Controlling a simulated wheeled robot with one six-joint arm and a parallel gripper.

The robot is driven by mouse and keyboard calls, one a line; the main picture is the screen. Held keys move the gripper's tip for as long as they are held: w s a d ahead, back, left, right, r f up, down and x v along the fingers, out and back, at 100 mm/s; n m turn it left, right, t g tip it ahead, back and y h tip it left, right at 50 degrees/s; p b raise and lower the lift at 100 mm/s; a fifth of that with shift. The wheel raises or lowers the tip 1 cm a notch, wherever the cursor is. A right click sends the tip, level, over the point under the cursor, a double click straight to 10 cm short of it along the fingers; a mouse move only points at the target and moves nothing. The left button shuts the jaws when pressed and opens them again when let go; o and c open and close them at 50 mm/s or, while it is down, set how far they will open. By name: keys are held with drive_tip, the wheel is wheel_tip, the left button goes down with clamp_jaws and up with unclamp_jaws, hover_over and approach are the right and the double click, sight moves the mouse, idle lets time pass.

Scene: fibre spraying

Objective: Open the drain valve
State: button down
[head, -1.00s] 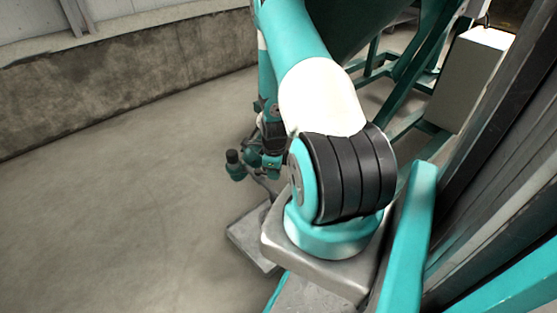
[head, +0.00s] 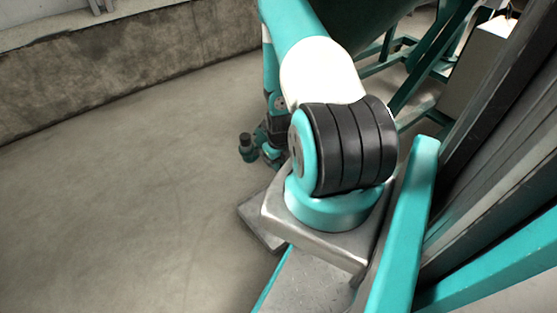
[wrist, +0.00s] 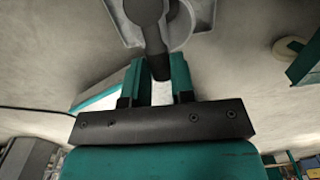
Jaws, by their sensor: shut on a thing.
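The drain valve shows at the top of the wrist view as a pale grey metal body (wrist: 191,18) with a dark round hub. A dark lever (wrist: 152,40) runs from the hub down between my fingers. My gripper (wrist: 158,78) has its two teal fingers on either side of the lever's end and is shut on it. In the head view my arm's far end is small and low, partly behind my own arm links. The valve and lever cannot be made out there.
A dark tank (head: 362,18) on a teal frame (head: 421,72) stands behind my arm. A pale box (head: 474,75) is at the upper right. A low concrete wall (head: 130,70) runs along the back left. The floor (head: 130,210) at left is clear.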

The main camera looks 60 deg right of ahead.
drive_tip(key=shift+w, duration=0.1)
idle(0.3)
drive_tip(key=c, duration=1)
unclamp_jaws()
drive_tip(key=shift+o, duration=0.2)
wheel_tip(320, 180, up, 18)
drive_tip(key=p, duration=0.5)
drive_tip(key=shift+f+p, duration=0.25)
drive_tip(key=shift+p, duration=0.1)
